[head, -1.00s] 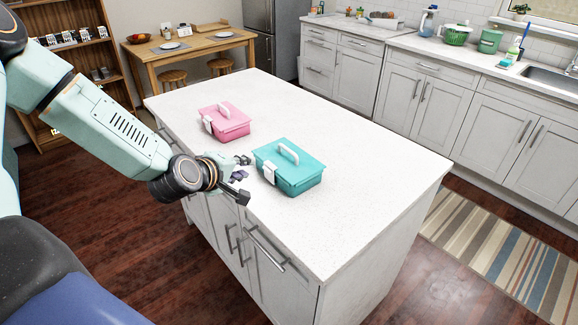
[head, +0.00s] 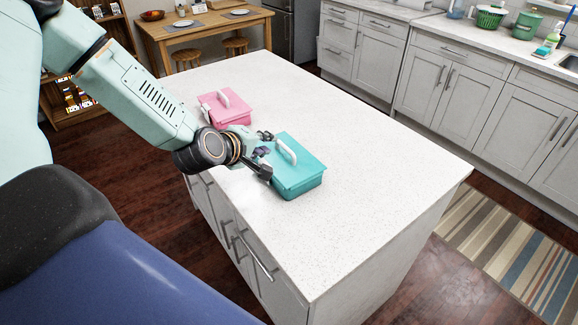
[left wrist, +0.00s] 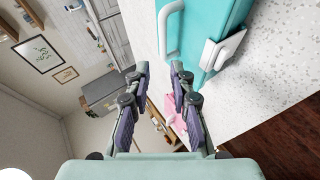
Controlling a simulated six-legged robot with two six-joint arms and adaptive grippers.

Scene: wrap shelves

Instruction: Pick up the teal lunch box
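The teal lunch box (head: 299,177) stands on the white island top, with a pale handle (head: 287,151) on its lid. In the left wrist view the teal lunch box (left wrist: 206,22) is at the top, with its white handle (left wrist: 170,28) and white latch (left wrist: 222,48) showing. My left gripper (head: 267,154) is at the left side of the box, close to it. In the left wrist view its two fingers (left wrist: 159,72) are spread with nothing between them. In the head view it hides part of the box's near left side. My right gripper is in neither view.
A pink lunch box (head: 225,107) stands behind and left of the teal one, near my left arm. The island top (head: 385,170) is clear to the right. A dining table (head: 215,30) and a striped rug (head: 510,237) lie beyond the island.

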